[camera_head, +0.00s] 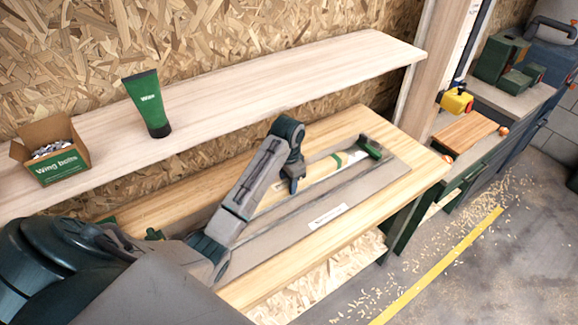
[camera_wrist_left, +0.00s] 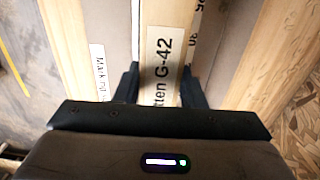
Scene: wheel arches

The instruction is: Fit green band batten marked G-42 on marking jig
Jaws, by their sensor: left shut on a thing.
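The batten (camera_head: 318,170) is a pale wooden strip with a green band near its far right end. In the left wrist view the batten (camera_wrist_left: 164,25) carries a label ending in "G-42" and lies between my left gripper's fingers. My left gripper (camera_head: 292,186) is shut on it, over the marking jig. The jig (camera_head: 290,235) is a grey plate on the bench, with a green end block (camera_head: 372,149) at the far right and a white label. The batten lies along the jig; I cannot tell whether it is fully seated. The arm hides its middle. My right gripper is out of view.
A pale shelf (camera_head: 240,95) runs behind the bench (camera_head: 420,172). It holds an open "Wing bolts" box (camera_head: 58,165) and a green tube (camera_head: 150,105). A yellow tool (camera_head: 456,102) and green cases (camera_head: 503,60) stand at the right. Shavings lie on the floor.

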